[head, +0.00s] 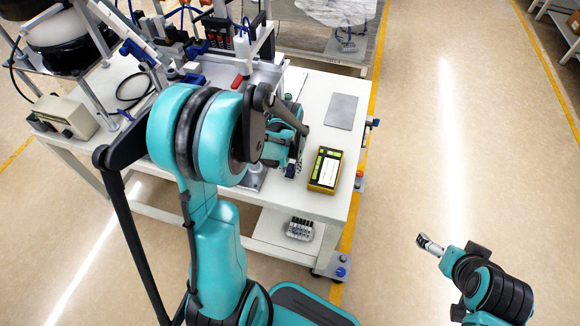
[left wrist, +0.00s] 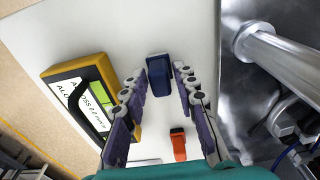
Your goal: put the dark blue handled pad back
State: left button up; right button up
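The dark blue pad (left wrist: 159,76) stands on the white table in the left wrist view, between the tips of my left gripper (left wrist: 159,80). The fingers are spread, with a narrow gap showing on each side of the pad. In the head view my left gripper (head: 289,160) is low over the table, left of the yellow device, and its arm hides much of that area. A small dark blue part (head: 291,171) shows under it there. My right gripper (head: 430,244) is away from the table at the lower right, too small to tell if open or shut.
A yellow and black device (head: 325,170) lies close by on the right of the table. A flat grey plate (head: 341,111) lies behind it. An orange object (left wrist: 178,144) is near the fingers, and a metal cylinder (left wrist: 275,52) stands to the right in the left wrist view.

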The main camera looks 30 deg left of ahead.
pick_arm(q)
jog(key=shift+r, duration=0.15)
jog(key=shift+r+p, duration=0.3)
notch_tip(320, 180, up, 12)
jog(key=f+p, duration=0.1)
jog(key=p, duration=0.3)
jog(key=s+d+r+m+t, duration=0.2)
jog(key=s+d+r+t, duration=0.4)
jog(key=s+d+r, duration=0.2)
jog(key=s+d, duration=0.2)
jog(key=s, duration=0.1)
jog(key=shift+d+m, duration=0.3)
jog(key=shift+d, duration=0.05)
jog(key=shift+w, duration=0.1)
jog(key=shift+f, duration=0.1)
dwell(0.3)
